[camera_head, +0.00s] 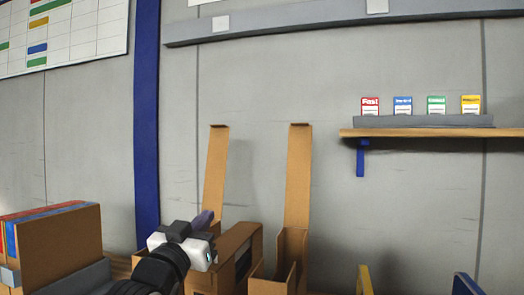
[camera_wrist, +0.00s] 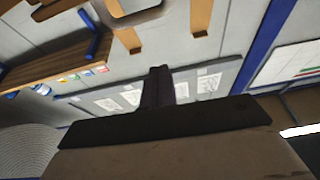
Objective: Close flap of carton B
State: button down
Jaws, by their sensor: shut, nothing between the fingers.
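Two brown cartons show at the bottom centre of the head view, each with a tall flap standing upright. The left flap (camera_head: 214,170) rises behind my gripper, and the right flap (camera_head: 298,175) rises from the right carton (camera_head: 292,250). No letter is readable, so I cannot tell which is carton B. My gripper (camera_head: 204,220) is shut and empty, in front of the left flap's lower part; contact cannot be told. In the wrist view my shut fingers (camera_wrist: 158,85) point at the wall, with the flaps (camera_wrist: 127,38) (camera_wrist: 201,15) at the top.
A brown box body (camera_head: 238,245) stands just right of my wrist. A grey rack with upright brown panels (camera_head: 60,245) is at lower left. A wooden shelf (camera_head: 430,132) with several small coloured packs is at right. Yellow (camera_head: 364,280) and blue (camera_head: 467,284) posts show at lower right.

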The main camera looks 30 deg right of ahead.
jog(key=shift+t+h, duration=0.3)
jog(key=shift+h, duration=0.2)
jog(key=f+b, duration=0.2)
jog(key=f, duration=0.2)
jog(key=shift+s+a+f+b, duration=0.35)
jog(key=shift+b, duration=0.05)
jog(key=shift+s+a+f+b, duration=0.15)
jog(key=shift+f+b, duration=0.65)
jog(key=shift+f, duration=0.25)
